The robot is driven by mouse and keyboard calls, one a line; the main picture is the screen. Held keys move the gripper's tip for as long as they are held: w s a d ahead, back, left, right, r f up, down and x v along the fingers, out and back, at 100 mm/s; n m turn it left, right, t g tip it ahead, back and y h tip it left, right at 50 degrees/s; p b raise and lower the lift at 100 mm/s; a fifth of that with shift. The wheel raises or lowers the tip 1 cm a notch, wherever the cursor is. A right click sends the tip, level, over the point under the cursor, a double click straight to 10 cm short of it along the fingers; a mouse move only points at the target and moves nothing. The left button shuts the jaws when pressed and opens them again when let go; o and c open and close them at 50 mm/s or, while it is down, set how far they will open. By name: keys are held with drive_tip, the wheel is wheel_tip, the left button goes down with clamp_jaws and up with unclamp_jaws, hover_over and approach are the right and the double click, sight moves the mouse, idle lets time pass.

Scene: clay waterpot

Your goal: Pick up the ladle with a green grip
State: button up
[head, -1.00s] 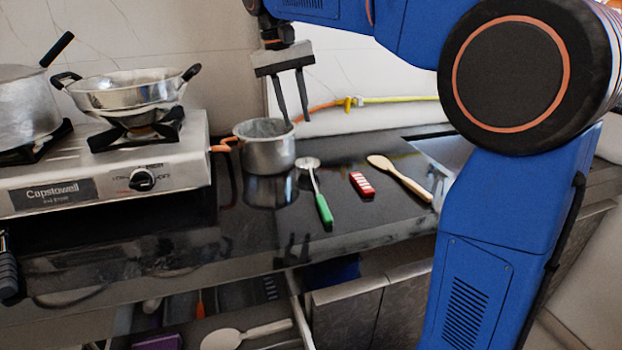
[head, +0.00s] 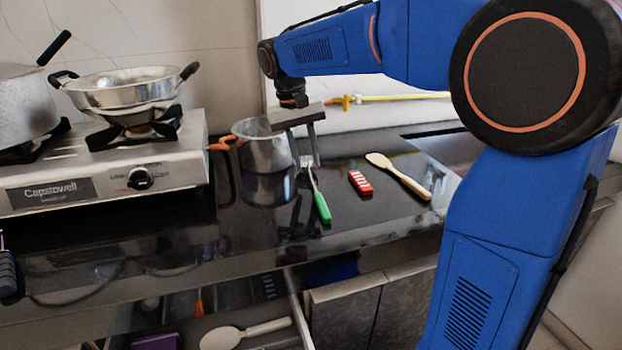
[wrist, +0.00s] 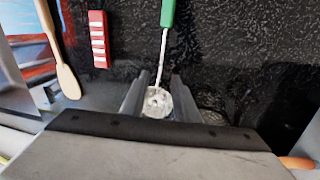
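The ladle with a green grip (head: 322,207) lies on the dark counter, its metal bowl toward the back and its grip toward the front edge. My gripper (head: 309,164) points down at the bowl end of the ladle. Its two fingers are apart. I cannot tell whether the fingers touch the ladle. In the head view, the fingers partly hide the bowl.
A metal pot (head: 262,148) with an orange handle stands just left of my gripper. A red-and-white object (head: 360,183) and a wooden spoon (head: 400,177) lie to the right. A gas stove (head: 110,170) with pans is at the left. An open drawer (head: 303,322) is below.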

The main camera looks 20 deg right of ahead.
sight(310, 173)
drive_tip(key=shift+d+f, duration=0.2)
drive_tip(key=shift+f, duration=0.6)
drive_tip(key=shift+d+f, duration=0.15)
drive_tip(key=shift+f, duration=0.6)
clamp_jaws()
